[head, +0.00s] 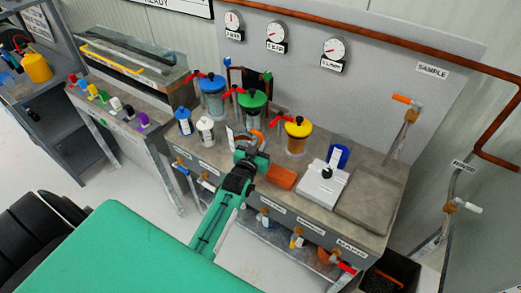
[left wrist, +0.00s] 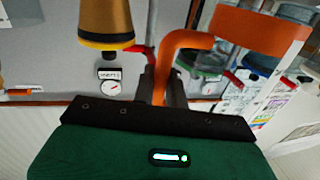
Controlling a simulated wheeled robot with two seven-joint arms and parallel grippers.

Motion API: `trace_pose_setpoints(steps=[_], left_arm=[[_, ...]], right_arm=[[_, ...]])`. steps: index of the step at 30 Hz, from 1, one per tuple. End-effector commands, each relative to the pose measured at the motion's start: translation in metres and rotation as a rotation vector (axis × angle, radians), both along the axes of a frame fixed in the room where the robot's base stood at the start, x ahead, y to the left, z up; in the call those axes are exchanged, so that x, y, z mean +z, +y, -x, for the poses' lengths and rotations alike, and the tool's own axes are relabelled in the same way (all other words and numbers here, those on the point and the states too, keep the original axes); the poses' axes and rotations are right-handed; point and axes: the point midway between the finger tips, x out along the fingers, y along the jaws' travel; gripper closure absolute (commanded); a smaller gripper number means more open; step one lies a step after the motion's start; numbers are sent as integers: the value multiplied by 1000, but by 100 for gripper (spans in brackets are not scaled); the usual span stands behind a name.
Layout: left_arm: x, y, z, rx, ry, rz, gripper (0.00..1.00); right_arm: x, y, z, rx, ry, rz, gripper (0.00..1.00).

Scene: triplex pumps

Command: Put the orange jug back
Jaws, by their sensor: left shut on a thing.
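My left gripper (head: 249,149) reaches over the middle of the bench, behind its front edge. It is shut on the handle of the orange jug (head: 257,134), which is mostly hidden behind the gripper in the head view. In the left wrist view the orange jug (left wrist: 262,32) fills the upper right, and its bent handle runs down between the fingers of my left gripper (left wrist: 162,85). Whether the jug touches the bench cannot be told. My right gripper is not in view.
Blue (head: 212,98), green (head: 252,110) and yellow-lidded (head: 296,134) vessels with red levers stand behind the gripper. A blue-capped bottle (head: 184,121) and a white bottle (head: 206,131) stand left. An orange block (head: 281,177) and a scale (head: 321,184) lie right. A bare slab (head: 370,205) is at far right.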

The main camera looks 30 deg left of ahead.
Motion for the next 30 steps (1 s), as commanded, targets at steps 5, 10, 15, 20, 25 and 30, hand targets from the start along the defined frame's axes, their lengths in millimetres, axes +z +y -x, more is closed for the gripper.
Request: trace_pose_setpoints(steps=[5,10,15,20,25,30], left_arm=[[-14,0,0,0,1,-1,100],[-37,0,0,-1,1,-1,100],[-44,0,0,0,-1,-1,100],[-44,0,0,0,-2,0,100],[-48,0,0,0,0,0,85],[-47,0,0,0,0,0,65]], right_arm=[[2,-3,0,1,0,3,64],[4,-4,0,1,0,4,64],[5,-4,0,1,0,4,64],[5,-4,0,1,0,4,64],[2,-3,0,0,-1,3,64],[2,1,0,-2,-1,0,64]])
